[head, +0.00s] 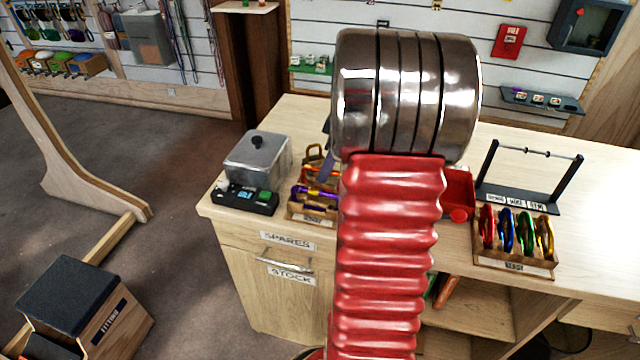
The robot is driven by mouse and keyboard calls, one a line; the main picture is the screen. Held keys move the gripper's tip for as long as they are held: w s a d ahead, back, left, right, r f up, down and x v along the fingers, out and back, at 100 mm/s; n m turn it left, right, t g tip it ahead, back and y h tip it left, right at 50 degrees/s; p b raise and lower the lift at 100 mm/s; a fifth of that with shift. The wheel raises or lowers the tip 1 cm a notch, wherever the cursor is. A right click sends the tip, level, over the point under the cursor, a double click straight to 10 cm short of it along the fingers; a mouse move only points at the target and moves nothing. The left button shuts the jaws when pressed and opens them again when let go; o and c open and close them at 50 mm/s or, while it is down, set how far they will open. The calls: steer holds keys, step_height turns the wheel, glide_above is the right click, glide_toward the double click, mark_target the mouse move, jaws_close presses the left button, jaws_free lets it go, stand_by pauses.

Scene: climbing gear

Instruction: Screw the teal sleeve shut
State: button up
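I cannot make out a teal sleeve in the head view. A wooden tray (300,212) on the left part of the counter holds carabiners in purple, orange and other colours, partly hidden by my arm. A wooden rack (513,262) at the right holds a red carabiner (487,230), a blue carabiner (506,230), a green carabiner (525,233) and a gold carabiner (545,237). My red, ribbed arm with its metal joint fills the middle and hides the counter behind it. My gripper is not recognisable; a blue-grey sliver shows beside the arm above the tray, too little to identify.
A grey lidded box (258,160) and a dark device with a small display (246,198) stand at the counter's left end. A black stand with a crossbar (530,155) is behind the rack. A red bin (458,195) sits beside my arm. The counter's far right is bare.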

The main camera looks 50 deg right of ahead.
steer(key=shift+f, duration=0.5)
steer(key=shift+a, duration=0.15)
steer(key=shift+s+a, duration=0.35)
steer(key=shift+a, duration=0.15)
steer(key=shift+r, duration=0.15)
steer(key=shift+r, duration=1.3)
steer(key=shift+w+d, duration=0.25)
steer(key=shift+d, duration=0.45)
